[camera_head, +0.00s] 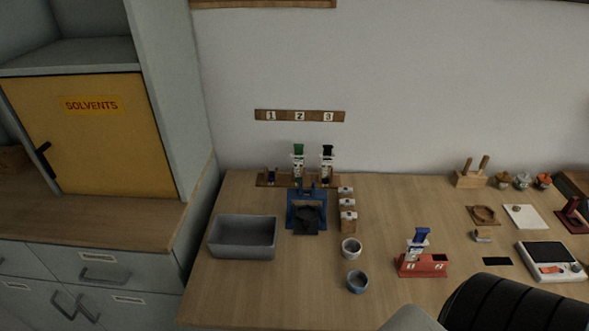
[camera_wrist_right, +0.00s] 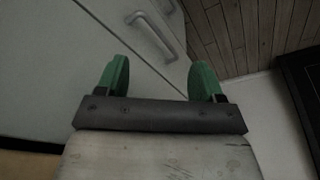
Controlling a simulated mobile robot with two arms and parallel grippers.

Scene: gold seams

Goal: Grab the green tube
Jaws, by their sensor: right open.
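The green tube (camera_head: 298,149), a white-bodied tube with a green top, stands upright in a wooden rack at the back of the table, below the number 2 on the wall strip. A similar tube with a black top (camera_head: 327,152) stands to its right. My right gripper (camera_wrist_right: 160,80) shows in the right wrist view with its two green fingers apart and nothing between them. It faces a pale cabinet front and the floor, away from the table. In the head view a dark part of my arm shows at the bottom right; neither gripper shows there.
A blue stand (camera_head: 292,222) is in front of the rack, with a grey bin (camera_head: 243,238) to its left. A red holder (camera_head: 424,267) carries a blue-topped tube (camera_head: 421,238). Two small cups (camera_head: 351,249) stand mid-table. The table's front middle is mostly clear.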

